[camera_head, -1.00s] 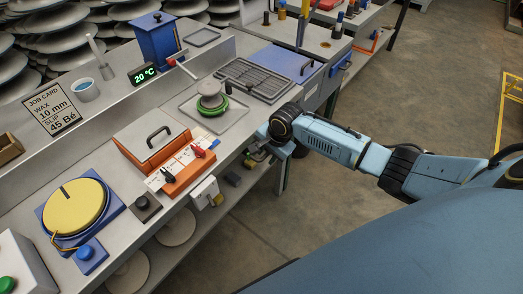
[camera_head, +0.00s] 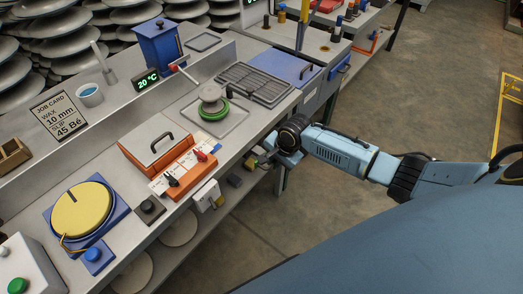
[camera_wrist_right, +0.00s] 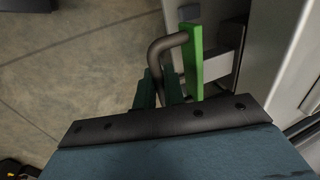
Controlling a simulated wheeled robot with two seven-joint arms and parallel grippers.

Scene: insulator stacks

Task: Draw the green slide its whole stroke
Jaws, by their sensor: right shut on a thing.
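The green slide shows in the right wrist view as a bright green plate (camera_wrist_right: 194,62) on a pale bar at the bench's side. A dark bent handle (camera_wrist_right: 160,50) is fixed to the green plate. My right gripper (camera_wrist_right: 160,88) is shut on this handle, with its fingers either side of the bar. In the head view my right gripper (camera_head: 262,158) is at the bench's front edge, below the pan with the green ring. The slide itself is mostly hidden there by the gripper and wrist. My left gripper is not in view.
The bench (camera_head: 130,247) carries an orange box (camera_head: 150,150), a yellow disc on a blue base (camera_head: 80,208) and a tray with a green-ringed insulator (camera_head: 213,108). A white box (camera_head: 207,194) hangs on the front edge. The floor (camera_head: 400,110) right of the bench is clear.

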